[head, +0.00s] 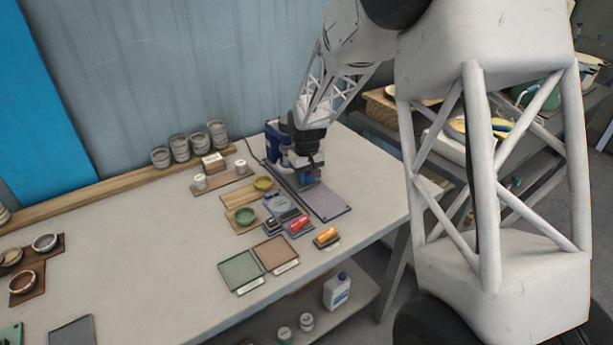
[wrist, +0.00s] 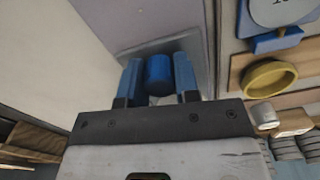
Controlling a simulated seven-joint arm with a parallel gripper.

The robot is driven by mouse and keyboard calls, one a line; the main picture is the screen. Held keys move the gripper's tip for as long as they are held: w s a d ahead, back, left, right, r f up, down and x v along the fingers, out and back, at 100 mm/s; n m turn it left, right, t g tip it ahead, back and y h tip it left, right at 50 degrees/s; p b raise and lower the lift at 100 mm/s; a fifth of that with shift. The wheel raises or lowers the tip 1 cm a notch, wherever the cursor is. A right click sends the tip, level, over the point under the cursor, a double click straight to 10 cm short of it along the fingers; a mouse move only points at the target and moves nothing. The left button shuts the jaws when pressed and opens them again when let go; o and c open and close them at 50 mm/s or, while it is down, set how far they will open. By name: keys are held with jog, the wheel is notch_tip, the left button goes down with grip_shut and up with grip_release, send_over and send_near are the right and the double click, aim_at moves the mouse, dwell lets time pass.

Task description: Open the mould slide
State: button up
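A blue machine (head: 274,143) stands at the back right of the table on a long purple-grey base plate (head: 326,203). My gripper (head: 308,172) points down over this plate, in front of the machine, and hides part of it. In the wrist view my gripper (wrist: 158,82) has its two blue fingers on either side of a short blue cylinder, like a knob (wrist: 159,74). Narrow gaps seem to show between the knob and the fingers. The knob stands over a grey surface (wrist: 198,45). I cannot make out the mould slide itself.
Stacked grey cups (head: 180,148) line the wall.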

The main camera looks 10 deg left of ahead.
aim_at(332, 208)
grip_shut()
jog(key=shift+s+d, duration=0.1)
jog(key=shift+s+d+r, duration=0.1)
jog(key=shift+s+d, duration=4.3)
jog(key=shift+d, duration=0.05)
jog(key=o, duration=0.9)
grip_release()
